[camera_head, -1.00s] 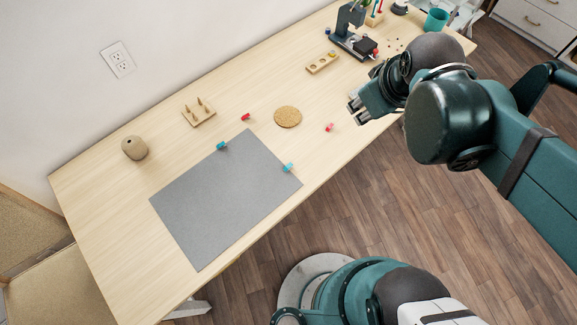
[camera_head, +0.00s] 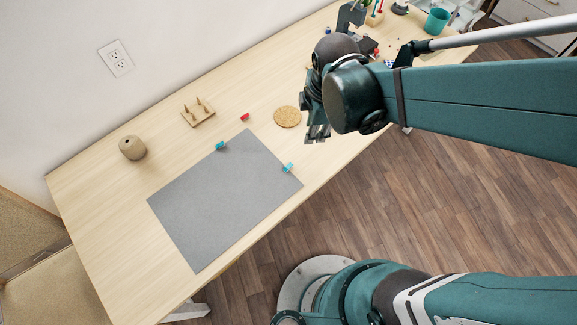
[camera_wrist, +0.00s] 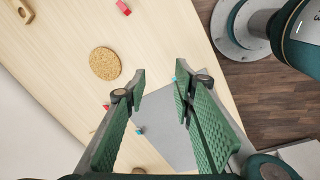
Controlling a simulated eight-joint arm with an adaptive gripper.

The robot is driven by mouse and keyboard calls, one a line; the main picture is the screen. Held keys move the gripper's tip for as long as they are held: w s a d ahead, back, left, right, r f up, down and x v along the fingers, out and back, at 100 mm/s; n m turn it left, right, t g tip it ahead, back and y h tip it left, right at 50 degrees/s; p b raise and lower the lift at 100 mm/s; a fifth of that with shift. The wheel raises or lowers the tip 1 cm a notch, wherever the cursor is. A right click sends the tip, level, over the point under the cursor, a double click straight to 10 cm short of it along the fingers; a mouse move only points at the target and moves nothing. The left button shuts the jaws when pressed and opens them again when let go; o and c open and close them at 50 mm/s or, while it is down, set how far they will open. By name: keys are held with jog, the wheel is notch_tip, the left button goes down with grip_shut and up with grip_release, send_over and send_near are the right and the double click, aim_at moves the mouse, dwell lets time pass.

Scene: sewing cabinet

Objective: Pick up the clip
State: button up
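Several small clips lie on the table. In the head view, a red clip (camera_head: 245,117) lies left of the cork disc, a teal clip (camera_head: 220,146) is at the grey mat's upper edge, and another teal clip (camera_head: 287,167) is at its right edge. A second red clip (camera_wrist: 123,7) shows at the top of the wrist view; in the head view my arm hides it. My gripper (camera_head: 317,139) hangs over the table right of the cork disc. In the wrist view my gripper (camera_wrist: 158,82) is open, with nothing between its fingers.
The grey mat (camera_head: 215,205) lies at the table's front left. A cork disc (camera_head: 287,117), a pegged wooden board (camera_head: 198,113) and a twine spool (camera_head: 133,148) stand around it. A dark machine (camera_head: 349,20) and teal cup (camera_head: 437,20) are at the far end.

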aim_at(291, 164)
jog(key=a+f+n, duration=0.2)
jog(key=s+a+f+n+g, duration=0.1)
jog(key=a+f+n, duration=0.1)
jog(key=f, duration=0.1)
jog(key=s+a+f+n, duration=0.1)
jog(key=a+f+n, duration=0.1)
jog(key=shift+s+f+n+g+h+b, duration=0.1)
jog(key=shift+f+n+g+h+b, duration=0.1)
jog(key=shift+n+g+h+b, duration=0.15)
jog(key=shift+f+b, duration=0.4)
jog(key=shift+f, duration=0.9)
jog(key=shift+s+f+b, duration=0.2)
jog(key=shift+f+b, duration=0.8)
jog(key=shift+f, duration=1.6)
jog(key=shift+c, duration=0.2)
jog(key=c, duration=0.7)
